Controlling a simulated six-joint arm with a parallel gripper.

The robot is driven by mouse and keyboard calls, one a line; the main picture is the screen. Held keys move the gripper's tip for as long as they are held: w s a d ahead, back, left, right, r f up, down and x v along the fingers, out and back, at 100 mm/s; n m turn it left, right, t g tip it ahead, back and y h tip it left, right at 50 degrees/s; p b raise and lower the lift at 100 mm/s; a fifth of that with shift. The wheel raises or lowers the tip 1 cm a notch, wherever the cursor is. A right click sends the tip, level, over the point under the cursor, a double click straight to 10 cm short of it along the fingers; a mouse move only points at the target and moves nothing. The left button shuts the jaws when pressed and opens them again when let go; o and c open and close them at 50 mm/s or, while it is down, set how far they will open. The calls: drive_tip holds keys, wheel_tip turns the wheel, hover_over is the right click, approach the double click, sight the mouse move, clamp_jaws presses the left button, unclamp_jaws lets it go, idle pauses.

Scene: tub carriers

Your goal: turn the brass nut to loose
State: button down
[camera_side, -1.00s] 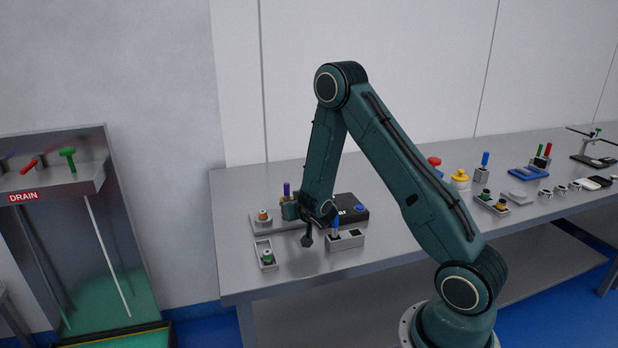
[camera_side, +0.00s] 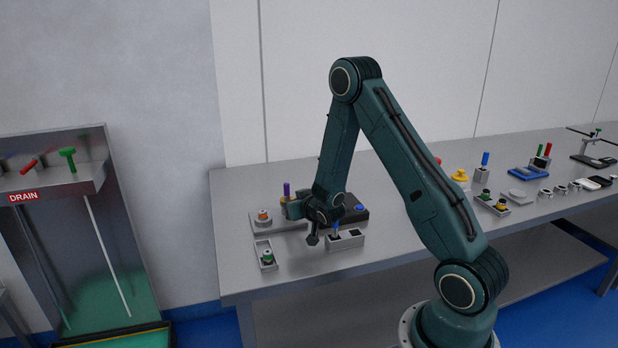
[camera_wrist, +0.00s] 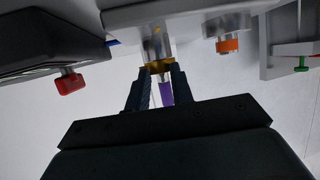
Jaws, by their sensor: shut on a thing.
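The brass nut (camera_wrist: 156,65) sits on a grey metal post at the top middle of the wrist view. A purple-handled part (camera_wrist: 166,92) shows between my fingers, by the nut. My gripper (camera_wrist: 158,72) has a finger on each side of the nut and is shut on it. In the side view, my gripper (camera_side: 291,210) is low over the bench, by the upright purple handle (camera_side: 287,189). A little of the brass colour shows under that handle; my gripper hides the rest. I cannot read any loose or tight mark.
An orange-topped fitting (camera_side: 264,216) stands just left on the same grey plate. A small tray with a green knob (camera_side: 267,257) and a grey block (camera_side: 346,240) are in front. A black box with a blue button (camera_side: 360,208) is close on the right.

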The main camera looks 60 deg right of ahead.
drive_tip(key=c, duration=1.4)
unclamp_jaws()
drive_tip(key=shift+w+d+f, duration=0.1)
drive_tip(key=shift+d+f, duration=0.05)
drive_tip(key=shift+v, duration=1.7)
drive_tip(key=shift+w+r, duration=0.1)
drive_tip(key=shift+r, duration=3.35)
